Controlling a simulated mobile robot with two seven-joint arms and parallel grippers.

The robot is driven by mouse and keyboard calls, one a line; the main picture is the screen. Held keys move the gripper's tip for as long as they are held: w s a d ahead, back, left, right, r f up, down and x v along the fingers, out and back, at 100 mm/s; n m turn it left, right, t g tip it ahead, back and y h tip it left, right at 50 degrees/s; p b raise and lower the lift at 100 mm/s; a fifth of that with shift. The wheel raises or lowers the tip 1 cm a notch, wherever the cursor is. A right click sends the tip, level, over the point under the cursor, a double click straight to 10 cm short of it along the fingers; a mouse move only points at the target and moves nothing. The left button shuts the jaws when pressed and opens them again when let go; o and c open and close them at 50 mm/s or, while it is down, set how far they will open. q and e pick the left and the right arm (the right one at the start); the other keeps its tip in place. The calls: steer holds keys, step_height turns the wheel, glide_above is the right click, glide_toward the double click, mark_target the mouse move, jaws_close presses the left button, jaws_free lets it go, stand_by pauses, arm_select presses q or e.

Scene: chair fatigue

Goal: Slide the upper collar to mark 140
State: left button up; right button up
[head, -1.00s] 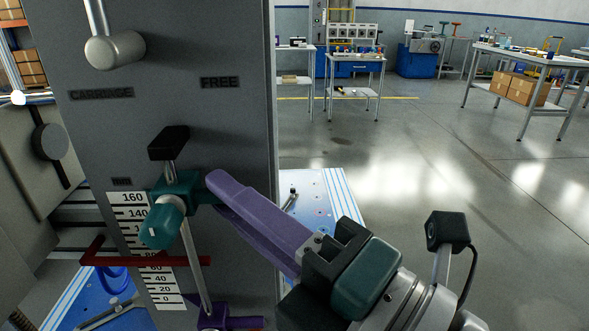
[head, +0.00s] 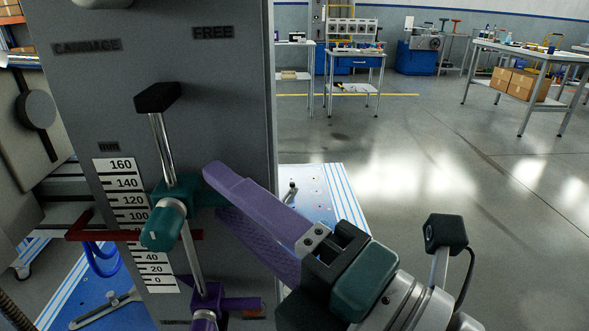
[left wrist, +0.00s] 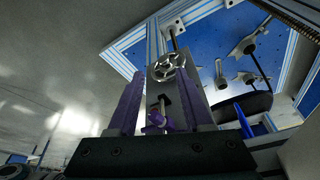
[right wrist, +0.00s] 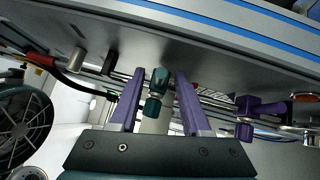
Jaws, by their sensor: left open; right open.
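The teal upper collar (head: 172,208) sits on a slanted steel rod (head: 160,145) in front of the scale (head: 122,180). In the head view its body spans roughly the 140 to 80 marks; slanted viewing makes the exact reading unclear. My right gripper (head: 209,192) is open, its purple fingers spread above and below the collar's side. The right wrist view shows the collar (right wrist: 157,88) between the spread fingers, contact unclear. A purple lower collar (head: 208,300) is lower on the rod. My left gripper (left wrist: 162,85) is open and empty, outside the head view.
A red bar (head: 90,235) crosses the scale and hides the 80 mark. A black cap (head: 157,97) tops the rod. The grey column (head: 235,110) stands behind it. A blue base plate (head: 310,195) lies below. A handwheel (left wrist: 169,67) shows in the left wrist view.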

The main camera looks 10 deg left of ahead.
steer(key=v, duration=1)
